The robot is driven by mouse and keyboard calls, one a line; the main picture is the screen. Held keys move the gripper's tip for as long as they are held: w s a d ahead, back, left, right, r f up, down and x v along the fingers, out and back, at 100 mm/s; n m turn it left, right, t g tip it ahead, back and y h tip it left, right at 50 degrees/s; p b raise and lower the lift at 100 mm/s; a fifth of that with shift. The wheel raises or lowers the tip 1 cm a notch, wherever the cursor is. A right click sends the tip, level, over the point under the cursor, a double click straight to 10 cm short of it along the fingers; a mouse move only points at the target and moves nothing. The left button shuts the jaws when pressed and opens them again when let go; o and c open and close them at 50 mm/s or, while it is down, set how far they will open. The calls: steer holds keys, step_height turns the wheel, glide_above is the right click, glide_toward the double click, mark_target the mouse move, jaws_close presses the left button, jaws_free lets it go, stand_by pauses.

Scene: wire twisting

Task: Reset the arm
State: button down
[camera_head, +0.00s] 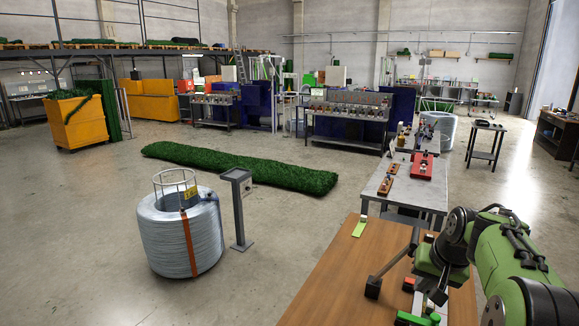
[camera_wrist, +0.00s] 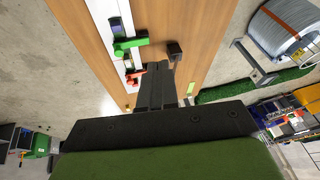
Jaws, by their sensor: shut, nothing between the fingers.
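My gripper (camera_wrist: 157,70) shows in the wrist view as two dark fingers lying together, shut with nothing between them. It is over the brown wooden table (camera_wrist: 208,35). In the head view my green arm reaches in from the right edge over the same table (camera_head: 335,290), bent downward; the fingertips are hard to make out there. A dark block (camera_wrist: 175,50) is just beyond the fingertips in the wrist view; in the head view it is a dark knob (camera_head: 373,287) on a grey rod.
A green clamp (camera_wrist: 127,45) and a red one (camera_wrist: 133,77) sit along a pale rail left of the fingers. A small green piece (camera_head: 360,226) lies at the table's far edge. Beyond are a grey workbench (camera_head: 400,190), a wire coil (camera_head: 180,240) and a stand (camera_head: 238,210).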

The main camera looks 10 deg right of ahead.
steer(key=s+a+r+n, duration=0.2)
steer(key=s+a, duration=0.3)
steer(key=a, duration=0.4)
steer(key=s+a+r+n, duration=0.25)
steer(key=s+a, duration=0.25)
steer(key=a, duration=0.4)
steer(key=s+a+f+n, duration=0.1)
steer(key=s+a+f, duration=0.1)
steer(key=s, duration=0.4)
steer(key=s+a+f+n+t, duration=0.1)
steer(key=s+a, duration=0.3)
steer(key=s, duration=0.2)
steer(key=shift+s+f, duration=0.3)
steer(key=shift+f, duration=0.1)
steer(key=shift+a, duration=0.1)
